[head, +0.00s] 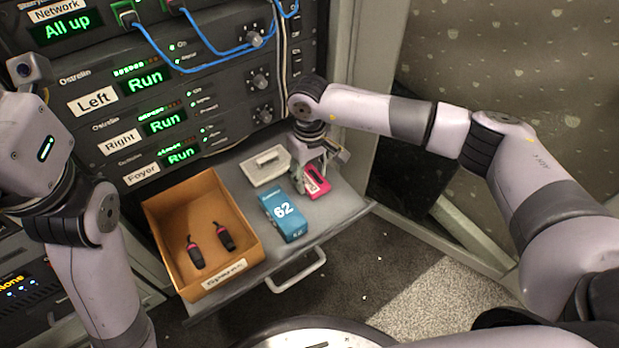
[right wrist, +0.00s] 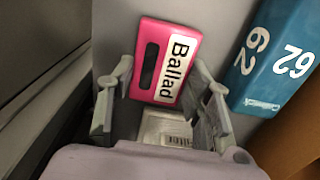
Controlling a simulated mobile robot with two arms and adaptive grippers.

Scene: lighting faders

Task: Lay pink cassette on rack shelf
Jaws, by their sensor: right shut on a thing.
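The pink cassette (head: 316,184) has a white label reading "Ballad" and is at the right part of the grey rack shelf (head: 338,208). It also shows in the right wrist view (right wrist: 150,65), between the fingertips. My right gripper (head: 312,170) points down and is shut on the cassette. The cassette looks close to the shelf surface; I cannot tell whether it touches. My left arm stands at the left of the head view, and its fingers are out of the picture.
A blue box marked 62 (head: 284,215) stands left of the cassette, and a pale case (head: 266,166) lies behind it. An open cardboard box (head: 163,221) holds two dark microphone-like items. Rack units with blue cables rise behind. The shelf's right front corner is clear.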

